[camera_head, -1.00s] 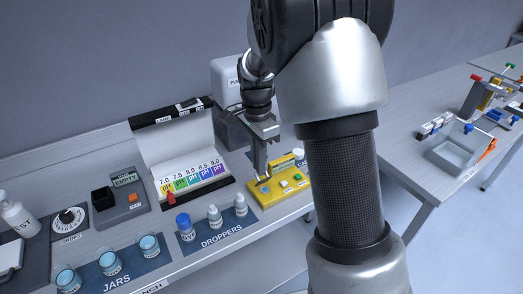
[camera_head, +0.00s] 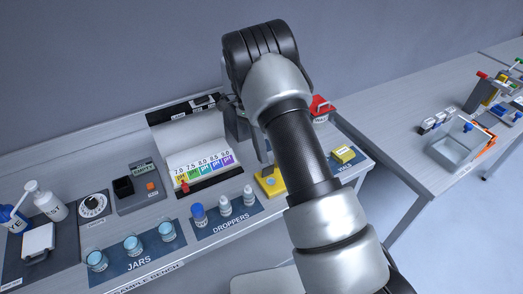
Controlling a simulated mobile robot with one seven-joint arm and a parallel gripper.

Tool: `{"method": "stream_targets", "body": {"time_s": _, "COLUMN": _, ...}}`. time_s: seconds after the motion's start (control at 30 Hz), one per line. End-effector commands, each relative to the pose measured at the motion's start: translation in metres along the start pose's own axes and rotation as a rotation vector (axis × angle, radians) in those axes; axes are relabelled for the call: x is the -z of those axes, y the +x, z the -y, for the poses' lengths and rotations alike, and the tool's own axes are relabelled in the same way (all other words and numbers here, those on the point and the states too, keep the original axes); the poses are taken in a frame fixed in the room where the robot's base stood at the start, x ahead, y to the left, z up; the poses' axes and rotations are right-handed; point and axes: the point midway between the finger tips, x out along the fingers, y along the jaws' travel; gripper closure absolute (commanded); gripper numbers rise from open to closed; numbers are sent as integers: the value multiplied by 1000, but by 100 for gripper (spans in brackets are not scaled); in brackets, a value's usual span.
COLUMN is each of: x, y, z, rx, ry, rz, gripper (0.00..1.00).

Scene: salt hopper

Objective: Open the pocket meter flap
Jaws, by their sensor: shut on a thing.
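The yellow pocket meter (camera_head: 266,187) lies on the bench to the right of the droppers. Only its left part shows; my arm covers the rest, including its buttons. My gripper (camera_head: 263,160) is mostly hidden behind my arm. A grey finger part comes down over the meter's far side, and the gripper is shut on the meter's flap. The flap itself is hidden, so I cannot tell its angle.
The pH colour chart (camera_head: 205,166) stands left of the meter, and dropper bottles (camera_head: 224,205) stand in front. Jars (camera_head: 133,246) are at front left. A yellow box (camera_head: 343,154) and a red-topped thing (camera_head: 320,108) are to the right.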

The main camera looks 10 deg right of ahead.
Motion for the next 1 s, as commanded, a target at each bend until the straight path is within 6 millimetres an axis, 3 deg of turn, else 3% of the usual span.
{"method": "stream_targets", "body": {"time_s": 0.2, "x": 1, "y": 3, "z": 0, "rx": -2, "ry": 1, "rz": -1, "gripper": 100}}
{"method": "stream_targets", "body": {"time_s": 0.33, "x": 1, "y": 3, "z": 0, "rx": -2, "ry": 1, "rz": -1, "gripper": 74}}
{"method": "stream_targets", "body": {"time_s": 0.67, "x": 0, "y": -2, "z": 0, "rx": 1, "ry": 0, "rz": 0, "gripper": 74}}
{"method": "stream_targets", "body": {"time_s": 1.0, "x": 1, "y": -52, "z": 1, "rx": 3, "ry": 0, "rz": -1, "gripper": 74}}
